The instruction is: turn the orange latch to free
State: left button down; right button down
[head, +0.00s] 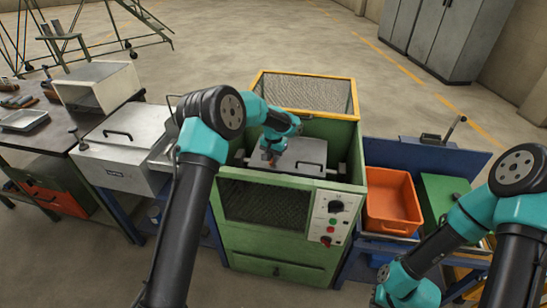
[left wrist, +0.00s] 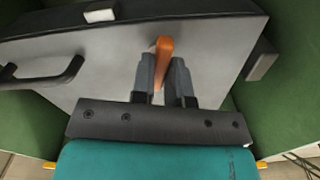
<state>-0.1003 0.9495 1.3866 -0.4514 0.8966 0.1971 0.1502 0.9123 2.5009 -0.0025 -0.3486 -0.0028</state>
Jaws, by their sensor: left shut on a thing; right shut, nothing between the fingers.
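The orange latch (left wrist: 164,47) stands between the fingers of my left gripper (left wrist: 164,72) in the left wrist view. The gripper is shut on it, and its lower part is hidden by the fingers. In the head view my left gripper (head: 270,158) is over the front of the grey lid (head: 300,150) inside the green furnace cabinet (head: 285,245); the latch shows there only as a small orange-brown bit. The lid has a dark handle (left wrist: 50,78). My right gripper lies outside the head view, with only its arm showing at lower right.
A yellow-framed mesh guard (head: 305,93) rises behind the cabinet. Right of it are an orange bin (head: 392,203) and a green board (head: 445,195) on a blue bench. Left is a grey box (head: 120,150) with a handle. A control panel (head: 330,217) is on the cabinet's front.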

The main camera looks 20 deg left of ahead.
pick_arm(q)
jog(key=shift+n, duration=1.6)
jog(key=c, duration=1.1)
grip_release()
notch_tip(320, 180, up, 17)
jog(key=shift+r, duration=0.2)
jog(key=shift+a, duration=0.1)
